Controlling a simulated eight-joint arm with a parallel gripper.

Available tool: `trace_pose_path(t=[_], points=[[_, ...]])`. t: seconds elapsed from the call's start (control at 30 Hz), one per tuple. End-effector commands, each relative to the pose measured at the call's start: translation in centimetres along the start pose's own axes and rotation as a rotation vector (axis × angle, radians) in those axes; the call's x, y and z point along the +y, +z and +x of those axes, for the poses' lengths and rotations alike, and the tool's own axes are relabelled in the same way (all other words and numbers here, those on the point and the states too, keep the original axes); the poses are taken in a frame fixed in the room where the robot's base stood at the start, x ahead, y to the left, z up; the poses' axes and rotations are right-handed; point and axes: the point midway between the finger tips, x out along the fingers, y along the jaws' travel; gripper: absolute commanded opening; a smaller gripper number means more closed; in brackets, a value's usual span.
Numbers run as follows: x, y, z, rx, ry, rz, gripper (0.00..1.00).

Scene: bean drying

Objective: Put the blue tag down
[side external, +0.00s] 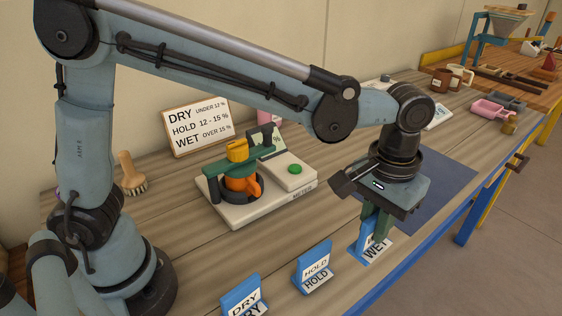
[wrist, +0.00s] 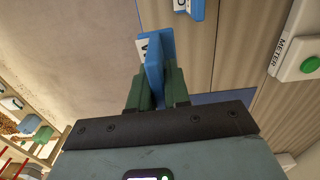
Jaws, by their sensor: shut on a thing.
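My gripper (side external: 376,226) points down near the front edge of the table. It is shut on a blue tag (side external: 361,244), whose white face reads WET; the fingers hide part of it. In the wrist view, the blue tag (wrist: 156,62) stands between the two green fingers (wrist: 158,88). The tag is at or just above the table top; I cannot tell whether it touches. It is to the right of two other blue tags, one marked HOLD (side external: 313,265) and one marked DRY (side external: 241,294).
A white meter (side external: 300,190) with a green button and an orange and green fixture stands behind the tags. A dark blue mat (side external: 430,190) lies to the right. A sign (side external: 196,127) with percentages leans at the back. Pink and grey trays (side external: 492,110) sit far right.

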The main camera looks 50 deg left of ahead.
Motion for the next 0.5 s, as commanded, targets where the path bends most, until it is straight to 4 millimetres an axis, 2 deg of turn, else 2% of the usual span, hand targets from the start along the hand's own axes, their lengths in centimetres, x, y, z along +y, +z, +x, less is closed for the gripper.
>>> trace_pose_path(t=[0.1,0.3,0.5], points=[[-1.5,-2.2,1.6,0.000,0.000,-0.006,0.00],[-3.6,-5.2,3.8,0.000,0.000,-0.003,0.00],[-4.5,-6.4,4.7,0.000,0.000,0.000,0.00]])
